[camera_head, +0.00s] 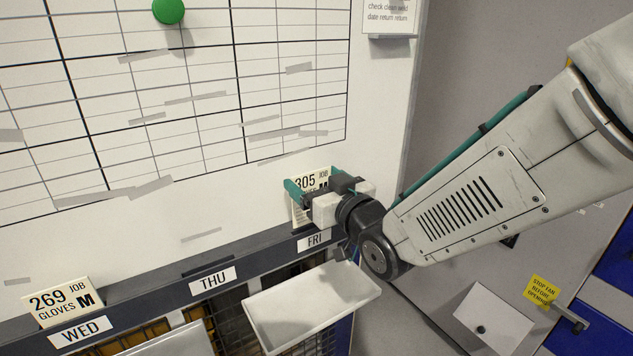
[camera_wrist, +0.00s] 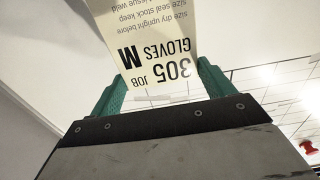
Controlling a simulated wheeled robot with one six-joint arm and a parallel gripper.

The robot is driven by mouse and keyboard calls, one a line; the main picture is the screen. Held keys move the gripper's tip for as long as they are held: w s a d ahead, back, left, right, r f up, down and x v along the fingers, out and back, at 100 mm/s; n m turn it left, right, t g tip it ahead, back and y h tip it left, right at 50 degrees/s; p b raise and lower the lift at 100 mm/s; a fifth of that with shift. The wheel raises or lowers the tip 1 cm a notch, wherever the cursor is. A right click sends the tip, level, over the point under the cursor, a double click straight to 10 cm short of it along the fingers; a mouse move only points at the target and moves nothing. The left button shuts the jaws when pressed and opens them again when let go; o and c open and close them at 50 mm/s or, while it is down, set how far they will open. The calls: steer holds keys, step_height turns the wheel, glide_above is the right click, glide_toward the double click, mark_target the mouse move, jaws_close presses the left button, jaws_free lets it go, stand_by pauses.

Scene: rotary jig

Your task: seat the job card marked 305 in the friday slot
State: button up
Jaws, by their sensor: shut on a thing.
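The cream job card marked 305 (camera_head: 312,180) is upright in my gripper (camera_head: 313,188), above the rail's right end. My gripper is shut on it, with teal fingers at its sides. In the wrist view the card (camera_wrist: 160,45) shows "305 JOB GLOVES M" upside down between the fingers (camera_wrist: 160,88). The friday slot is at the FRI label (camera_head: 314,240) on the dark rail (camera_head: 255,255). The card's lower edge is close above that label. My gripper partly hides the card, and I cannot tell whether its edge is in the slot.
A card marked 269 (camera_head: 62,300) stands above the WED label (camera_head: 80,331). No card shows above the THU label (camera_head: 213,280). A white tray (camera_head: 312,305) juts out below FRI. The whiteboard (camera_head: 230,200) rises directly behind the rail.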

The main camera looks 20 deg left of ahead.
steer(key=shift+f, duration=2.35)
steer(key=shift+f, duration=0.35)
steer(key=shift+f, duration=0.3)
steer(key=shift+f, duration=0.3)
steer(key=o, duration=0.9)
steer(key=v, duration=0.7)
steer(key=shift+s+d, duration=0.25)
steer(key=shift+s, duration=0.05)
